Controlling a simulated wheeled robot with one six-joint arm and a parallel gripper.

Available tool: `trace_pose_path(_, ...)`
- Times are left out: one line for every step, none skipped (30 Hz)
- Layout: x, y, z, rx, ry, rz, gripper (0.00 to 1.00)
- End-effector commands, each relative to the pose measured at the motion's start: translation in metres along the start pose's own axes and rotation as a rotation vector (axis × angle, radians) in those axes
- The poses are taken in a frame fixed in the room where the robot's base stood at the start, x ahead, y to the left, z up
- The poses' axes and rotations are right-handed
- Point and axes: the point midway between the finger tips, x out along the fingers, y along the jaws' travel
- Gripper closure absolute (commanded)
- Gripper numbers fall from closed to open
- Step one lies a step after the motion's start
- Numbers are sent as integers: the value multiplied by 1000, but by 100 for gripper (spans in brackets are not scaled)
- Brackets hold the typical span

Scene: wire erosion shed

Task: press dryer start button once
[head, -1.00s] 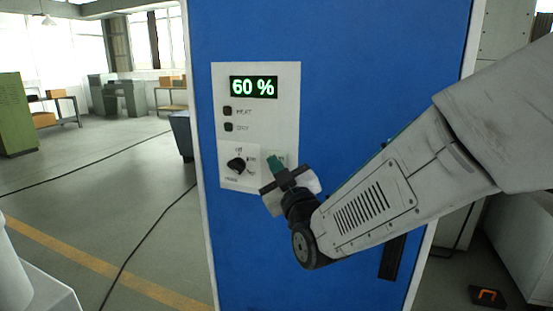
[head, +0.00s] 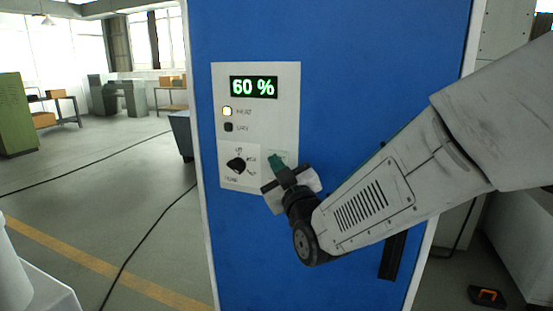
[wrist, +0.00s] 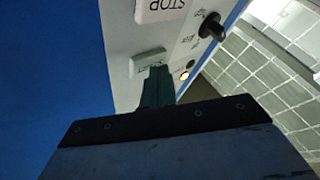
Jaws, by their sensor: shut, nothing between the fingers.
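The dryer is a blue cabinet (head: 345,60) with a pale control panel (head: 285,120). Its display (head: 254,87) reads 60 %. The HEAT lamp (head: 227,111) is lit and the DRY lamp (head: 228,127) is dark. My gripper (head: 275,161) is shut and empty, its green fingertips at the panel's lower right. In the wrist view the fingertips (wrist: 156,72) are at a pale rectangular button (wrist: 147,58) and hide part of it and its label. They appear to touch it. A white STOP button (wrist: 163,8) shows beside it, upside down.
A black rotary knob (head: 236,165) is just left of my fingertips; it also shows in the wrist view (wrist: 211,27). A black vertical handle (head: 393,257) is on the cabinet below my arm. Cables (head: 150,236) cross the open floor at left.

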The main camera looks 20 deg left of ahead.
Motion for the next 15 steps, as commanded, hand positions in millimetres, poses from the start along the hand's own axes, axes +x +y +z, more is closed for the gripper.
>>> trace_pose_path(0, 0, 0, 0, 0, 0, 100)
trace_pose_path(0, 0, 0, 0, 0, 0, 100)
trace_pose_path(0, 0, 0, 0, 0, 0, 100)
trace_pose_path(0, 0, 0, 0, 0, 0, 100)
trace_pose_path(0, 0, 0, 0, 0, 0, 100)
trace_pose_path(0, 0, 0, 0, 0, 0, 100)
trace_pose_path(-1, -1, -1, 0, 0, 0, 100)
trace_pose_path(-2, -1, -1, 0, 0, 0, 100)
trace_pose_path(-3, -2, -2, 0, 0, 0, 100)
trace_pose_path(-4, -3, -3, 0, 0, 0, 100)
trace_pose_path(-5, -4, -3, 0, 0, 0, 100)
trace_pose_path(-6, -5, -5, 0, 0, -1, 100)
trace_pose_path(-7, -6, -6, 0, 0, -1, 100)
trace_pose_path(-8, -7, -6, 0, 1, -1, 100)
trace_pose_path(-10, -8, -7, 0, 1, -1, 100)
